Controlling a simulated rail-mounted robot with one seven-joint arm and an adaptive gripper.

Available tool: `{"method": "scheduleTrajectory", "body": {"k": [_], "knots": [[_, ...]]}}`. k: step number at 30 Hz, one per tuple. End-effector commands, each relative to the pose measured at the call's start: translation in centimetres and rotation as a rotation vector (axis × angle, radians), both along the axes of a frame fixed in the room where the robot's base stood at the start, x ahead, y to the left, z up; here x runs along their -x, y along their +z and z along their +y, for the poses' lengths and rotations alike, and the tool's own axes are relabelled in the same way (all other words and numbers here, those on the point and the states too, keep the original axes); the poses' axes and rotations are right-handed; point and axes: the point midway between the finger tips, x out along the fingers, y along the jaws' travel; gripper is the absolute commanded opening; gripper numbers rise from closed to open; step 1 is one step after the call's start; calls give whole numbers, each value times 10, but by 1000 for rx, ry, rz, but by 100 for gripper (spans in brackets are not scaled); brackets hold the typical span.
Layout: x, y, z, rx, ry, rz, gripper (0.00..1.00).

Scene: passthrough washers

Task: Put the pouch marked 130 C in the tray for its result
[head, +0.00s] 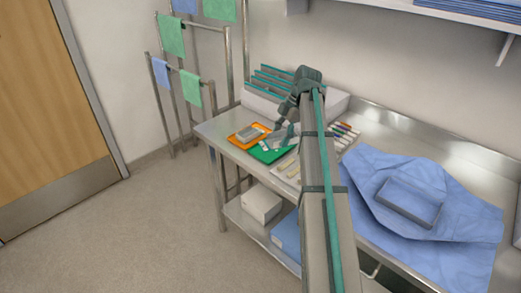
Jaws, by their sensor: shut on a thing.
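My gripper (285,131) reaches down at the far left end of the steel table, over the right part of a green tray (262,157). It is shut on a small grey, flat, pouch-like thing (291,141), mostly hidden by the fingers and arm. I cannot tell whether it touches the tray. Small pale pieces lie in the green tray. An orange tray (233,138) lies just left of the green one, with a grey flat pouch (250,133) in it. No marking such as 130 C is readable.
A white rack with teal-edged dividers (262,100) stands behind the trays. Pale strips and several coloured pens (345,130) lie to the right. A white box (262,202) sits below.

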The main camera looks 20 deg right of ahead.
Motion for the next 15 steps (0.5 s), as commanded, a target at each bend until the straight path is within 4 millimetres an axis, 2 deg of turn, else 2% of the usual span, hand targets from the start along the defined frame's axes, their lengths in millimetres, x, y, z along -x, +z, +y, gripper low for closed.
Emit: {"method": "scheduleTrajectory", "body": {"k": [5,15], "knots": [[-14,-3,-4,0,38,1,45],[-84,-33,-26,0,37,3,45]]}}
